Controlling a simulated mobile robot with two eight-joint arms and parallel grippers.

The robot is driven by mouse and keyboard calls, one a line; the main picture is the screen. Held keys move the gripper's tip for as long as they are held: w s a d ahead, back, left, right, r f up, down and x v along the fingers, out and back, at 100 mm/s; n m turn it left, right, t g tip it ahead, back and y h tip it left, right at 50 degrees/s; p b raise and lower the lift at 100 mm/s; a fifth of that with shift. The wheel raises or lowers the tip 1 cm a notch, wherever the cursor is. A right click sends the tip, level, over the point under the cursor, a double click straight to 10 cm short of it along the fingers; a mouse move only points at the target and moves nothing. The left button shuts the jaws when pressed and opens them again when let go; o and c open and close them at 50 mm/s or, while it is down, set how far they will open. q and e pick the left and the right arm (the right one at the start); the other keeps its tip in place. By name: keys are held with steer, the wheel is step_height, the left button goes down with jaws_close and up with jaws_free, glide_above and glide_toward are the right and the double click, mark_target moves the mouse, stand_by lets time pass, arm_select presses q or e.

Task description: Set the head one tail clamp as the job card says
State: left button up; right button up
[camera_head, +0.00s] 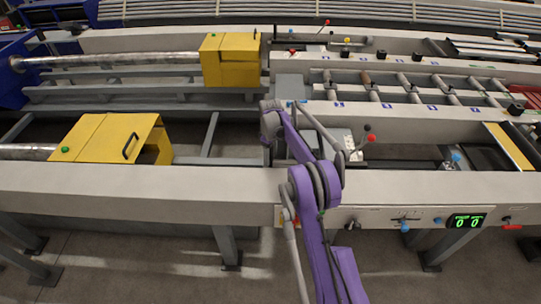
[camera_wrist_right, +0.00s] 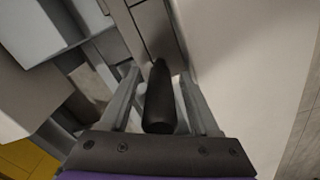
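In the right wrist view the two fingers of my right gripper (camera_wrist_right: 158,74) stand apart. A dark, rounded handle (camera_wrist_right: 160,100) lies between them, with a visible gap on the right side; contact on the left is hard to tell. I cannot tell whether this handle belongs to the head one tail clamp. The job card cannot be picked out for sure. My left gripper is not in view.
Two yellow covers (camera_head: 228,62) (camera_head: 108,138) sit over bars on the left. A lever with a red knob (camera_head: 371,138) and a black one stands right of my arm. Rollers lie behind.

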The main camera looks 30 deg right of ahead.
jaws_close()
stand_by(1.2)
